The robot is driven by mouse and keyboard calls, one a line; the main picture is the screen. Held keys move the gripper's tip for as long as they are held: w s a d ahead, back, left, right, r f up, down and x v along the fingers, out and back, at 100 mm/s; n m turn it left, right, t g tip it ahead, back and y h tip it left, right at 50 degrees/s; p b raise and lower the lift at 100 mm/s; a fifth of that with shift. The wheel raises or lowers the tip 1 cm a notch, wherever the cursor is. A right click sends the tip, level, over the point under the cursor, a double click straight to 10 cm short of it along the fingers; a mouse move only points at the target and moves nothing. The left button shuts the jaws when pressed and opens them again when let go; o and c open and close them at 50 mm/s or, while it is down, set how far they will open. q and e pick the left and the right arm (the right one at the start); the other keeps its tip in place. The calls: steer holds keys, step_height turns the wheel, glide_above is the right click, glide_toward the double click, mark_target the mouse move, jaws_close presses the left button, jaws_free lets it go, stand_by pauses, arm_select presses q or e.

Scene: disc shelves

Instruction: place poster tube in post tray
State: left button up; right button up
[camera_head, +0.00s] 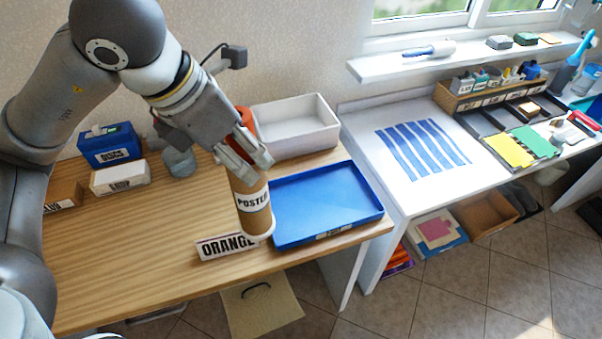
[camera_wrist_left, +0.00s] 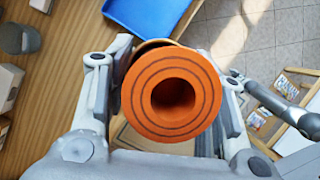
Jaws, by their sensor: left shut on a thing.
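The poster tube (camera_head: 258,222) is a brown cardboard cylinder with a white "POSTER" label and an orange upper end. My left gripper (camera_head: 244,150) is shut around its upper part and holds it tilted, close to the left edge of the blue tray. In the left wrist view the tube's orange ringed end (camera_wrist_left: 171,95) faces the camera between the fingers. The blue tray (camera_head: 290,240) is shallow, looks empty, and has a small label on its front rim that I cannot read clearly. Whether the tube's lower end touches the table is unclear.
An "ORANGE" sign (camera_head: 220,247) stands at the table's front edge, beside the tube's lower end. A white bin (camera_head: 318,139) stands behind the tray. The wooden table's middle is clear.

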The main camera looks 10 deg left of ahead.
arm_select(q)
steer(key=w+d+f+p, duration=0.2)
steer(key=w+f+p, duration=0.3)
steer(key=w+f, duration=0.7)
steer(key=shift+f, duration=0.15)
steer(key=shift+f, duration=0.2)
steer(key=o, duration=1.3)
steer(key=shift+o, duration=0.4)
steer(key=shift+r, duration=0.1)
